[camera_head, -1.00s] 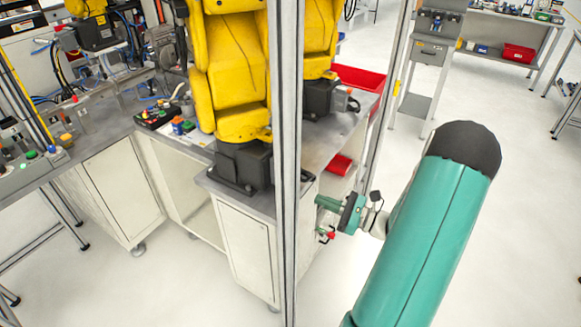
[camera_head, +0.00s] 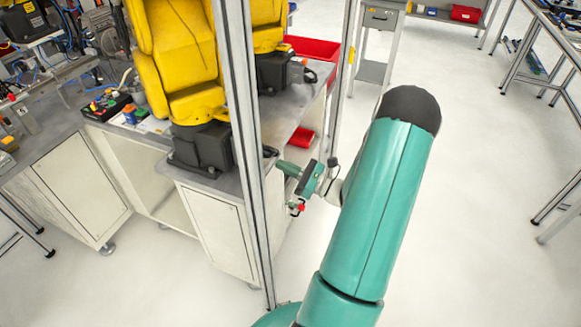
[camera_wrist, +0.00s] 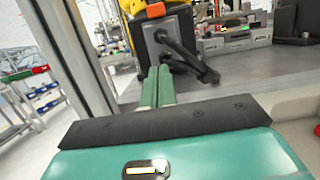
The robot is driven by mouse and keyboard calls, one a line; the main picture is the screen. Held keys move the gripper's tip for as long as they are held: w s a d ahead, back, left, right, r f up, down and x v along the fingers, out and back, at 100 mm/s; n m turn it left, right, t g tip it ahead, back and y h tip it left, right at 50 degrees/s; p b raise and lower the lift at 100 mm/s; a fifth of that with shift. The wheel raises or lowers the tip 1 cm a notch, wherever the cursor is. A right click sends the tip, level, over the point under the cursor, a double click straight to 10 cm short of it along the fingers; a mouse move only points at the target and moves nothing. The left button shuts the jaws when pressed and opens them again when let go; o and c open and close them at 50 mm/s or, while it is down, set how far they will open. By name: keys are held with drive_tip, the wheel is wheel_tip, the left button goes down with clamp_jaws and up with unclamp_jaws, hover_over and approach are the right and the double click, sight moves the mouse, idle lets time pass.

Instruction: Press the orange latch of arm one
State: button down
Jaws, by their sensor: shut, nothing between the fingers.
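An orange latch (camera_wrist: 155,11) sits on the black base (camera_wrist: 168,30) of a yellow arm, at the top of the wrist view. A black cable plug (camera_wrist: 190,60) sticks out below and to its right. My gripper (camera_wrist: 157,75) has its two green fingers together, empty, pointing at the black base. The fingertips appear below the latch and apart from it, though the exact gap is hard to judge. In the head view, my gripper (camera_head: 281,166) is right of the metal post, beside the bench. Two yellow arms (camera_head: 180,50) show there; the latch cannot be made out.
A metal post (camera_head: 243,130) stands close left of my gripper. The grey bench top (camera_head: 303,110) carries the arms and a red bin (camera_head: 312,47). A smaller red bin (camera_head: 301,138) sits lower. The floor (camera_head: 480,130) to the right is open.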

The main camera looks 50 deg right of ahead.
drive_tip(key=w+a+r, duration=0.2)
drive_tip(key=w+r, duration=0.3)
drive_tip(key=shift+w+r, duration=0.25)
